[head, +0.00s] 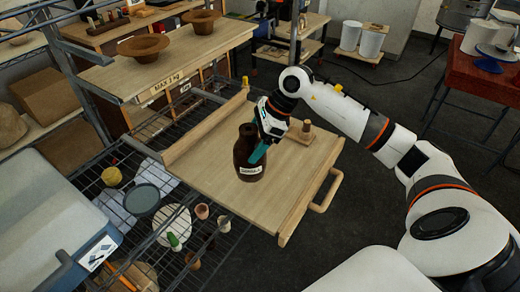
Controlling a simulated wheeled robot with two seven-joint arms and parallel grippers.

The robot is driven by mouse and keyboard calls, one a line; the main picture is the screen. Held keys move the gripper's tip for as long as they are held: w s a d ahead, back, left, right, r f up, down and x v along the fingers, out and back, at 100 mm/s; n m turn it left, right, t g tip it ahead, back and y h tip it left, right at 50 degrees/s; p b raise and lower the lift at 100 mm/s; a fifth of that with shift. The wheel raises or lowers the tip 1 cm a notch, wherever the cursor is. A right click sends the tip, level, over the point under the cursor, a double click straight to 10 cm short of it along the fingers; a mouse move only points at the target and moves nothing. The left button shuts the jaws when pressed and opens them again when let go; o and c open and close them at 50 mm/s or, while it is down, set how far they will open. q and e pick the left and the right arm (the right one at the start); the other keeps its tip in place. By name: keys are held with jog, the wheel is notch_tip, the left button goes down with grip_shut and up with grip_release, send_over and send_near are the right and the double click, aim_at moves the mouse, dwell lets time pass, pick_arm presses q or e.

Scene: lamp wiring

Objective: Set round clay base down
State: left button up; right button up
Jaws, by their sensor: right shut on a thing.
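The round clay base (246,160) is a dark brown, bottle-shaped piece with a narrow neck and a white label low on its front. It is upright over the middle of the pale wooden tray board (215,190). My right gripper (259,152) comes in from the right and is shut on the clay base at its right side. Part of the base's right side is hidden by the gripper. I cannot tell whether its bottom touches the board. My left gripper is not in view.
A small wooden peg piece (303,133) stands on the board behind my gripper. Clay bowls (144,48) sit on the shelf at the upper left. A wire rack with small pots (202,212) lies left of and below the board. The board's front is clear.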

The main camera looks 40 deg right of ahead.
jog(key=d+m, duration=0.1)
jog(key=w+d+r+m+t, duration=0.1)
jog(key=shift+d+r+m+h, duration=0.2)
jog(key=shift+r+m+h, duration=0.05)
jog(key=shift+m+h, duration=0.05)
jog(key=shift+d+f+p, duration=0.2)
jog(key=shift+d+p, duration=0.1)
jog(key=shift+p, duration=0.05)
jog(key=shift+m, duration=0.3)
notch_tip(320, 180, down, 5)
jog(key=shift+w+d+r+p, duration=0.1)
jog(key=shift+w+p, duration=0.05)
jog(key=shift+p, duration=0.8)
jog(key=shift+f, duration=0.55)
notch_tip(320, 180, down, 3)
jog(key=shift+r+p, duration=0.15)
jog(key=shift+p, duration=0.65)
jog(key=shift+f, duration=0.35)
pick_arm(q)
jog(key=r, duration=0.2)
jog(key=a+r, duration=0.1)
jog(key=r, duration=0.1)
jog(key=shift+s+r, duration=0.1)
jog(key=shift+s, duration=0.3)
pick_arm(e)
jog(key=shift+f, duration=0.1)
